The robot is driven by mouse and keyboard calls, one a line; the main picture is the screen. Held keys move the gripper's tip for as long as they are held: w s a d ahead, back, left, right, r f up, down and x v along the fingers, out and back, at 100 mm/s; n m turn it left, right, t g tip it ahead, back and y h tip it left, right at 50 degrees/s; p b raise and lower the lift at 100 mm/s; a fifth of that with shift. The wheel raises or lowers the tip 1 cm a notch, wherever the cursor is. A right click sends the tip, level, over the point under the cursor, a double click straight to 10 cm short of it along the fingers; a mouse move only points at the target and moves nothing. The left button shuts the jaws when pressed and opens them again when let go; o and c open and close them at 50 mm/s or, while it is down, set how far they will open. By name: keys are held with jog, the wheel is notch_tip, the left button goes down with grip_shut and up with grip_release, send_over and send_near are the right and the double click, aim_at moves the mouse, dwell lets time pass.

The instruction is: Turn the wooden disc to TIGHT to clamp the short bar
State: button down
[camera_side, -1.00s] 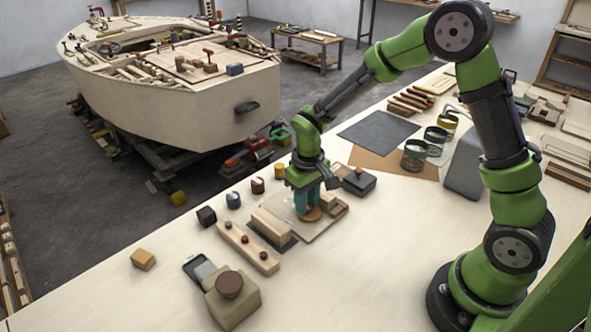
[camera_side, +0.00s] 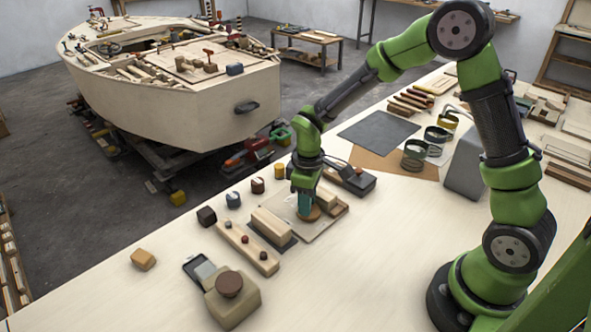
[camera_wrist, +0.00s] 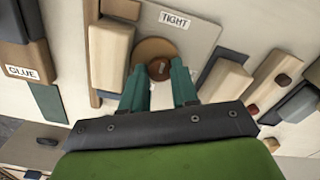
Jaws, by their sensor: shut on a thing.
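The round wooden disc (camera_wrist: 152,47) lies on a pale board (camera_side: 307,233), low in front of my gripper. In the wrist view my gripper (camera_wrist: 159,68) has its two teal fingers on either side of the disc's darker centre knob, shut on it. In the side view my gripper (camera_side: 304,205) points down over the disc (camera_side: 314,214) and partly hides it. The TIGHT label (camera_wrist: 174,19) is on the board just beyond the disc. A short pale wooden bar (camera_wrist: 109,55) lies left of the disc; I cannot tell whether the disc touches it.
A wooden block (camera_side: 272,225) on a dark pad and a long strip with knobs (camera_side: 247,247) lie beside the board. A dark box (camera_side: 350,180) stands behind. A GLUE label (camera_wrist: 22,73) shows at left.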

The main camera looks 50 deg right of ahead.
dwell(0.3)
jog(key=c, duration=0.8)
grip_release()
jog(key=shift+c, duration=0.2)
